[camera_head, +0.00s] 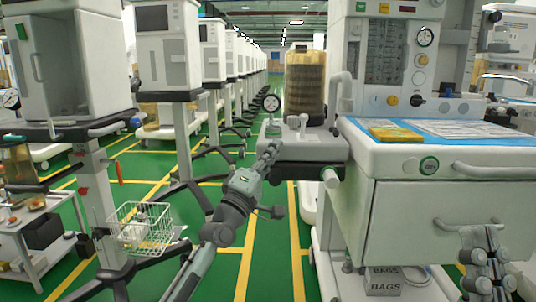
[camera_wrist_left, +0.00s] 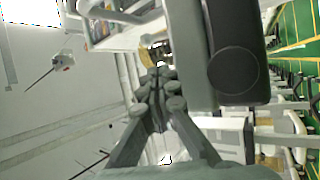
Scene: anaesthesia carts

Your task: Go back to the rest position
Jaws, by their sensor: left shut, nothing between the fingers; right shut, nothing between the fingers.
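My left gripper (camera_head: 268,152) is raised at the end of its arm, beside the left side of the anaesthesia cart (camera_head: 420,165). It is shut and empty, and its fingertips appear close to the cart's side unit. It also shows in the left wrist view (camera_wrist_left: 158,88), with its fingers together and nothing between them. My right gripper (camera_head: 482,240) is low at the right, in front of the cart's drawer front. It is shut, and I see nothing held in it. I cannot tell whether either gripper touches the cart.
The cart's drawer handle (camera_head: 468,224) is close by my right gripper. A ribbed canister (camera_head: 305,85) and a small gauge (camera_head: 271,103) stand near my left gripper. A wire basket (camera_head: 140,229) hangs at the left. Green floor with yellow lines is open down the aisle.

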